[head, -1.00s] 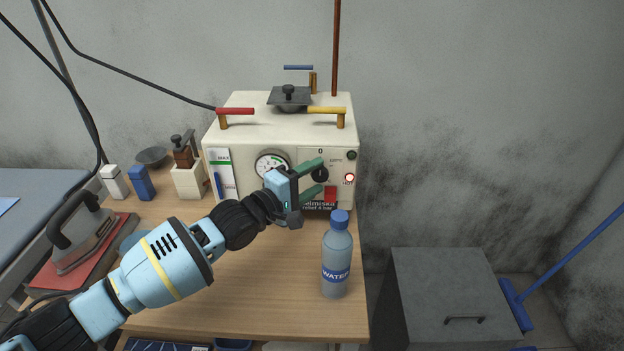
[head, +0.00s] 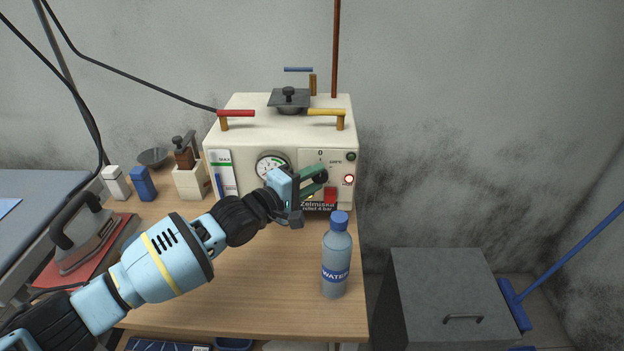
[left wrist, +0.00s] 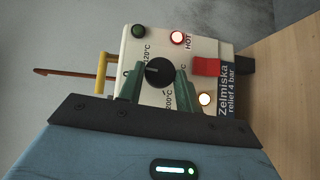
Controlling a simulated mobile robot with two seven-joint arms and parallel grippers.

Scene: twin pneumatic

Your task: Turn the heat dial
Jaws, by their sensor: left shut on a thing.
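The heat dial (left wrist: 158,70) is a round black knob on the front panel of the cream boiler (head: 235,133). In the left wrist view, temperature marks such as 120°C and 200°C show around it. My left gripper (head: 319,177) reaches the panel from the left with its green fingers. It is shut on the dial, with one finger on each side in the left wrist view (left wrist: 156,80). In the head view the fingers and hand cover much of the dial. My right gripper is not in view.
A red switch (left wrist: 206,67), a lit red HOT lamp (left wrist: 176,37) and a lit amber lamp (left wrist: 205,99) are near the dial. A water bottle (head: 336,262) stands on the table in front. An iron (head: 85,240) is at the left.

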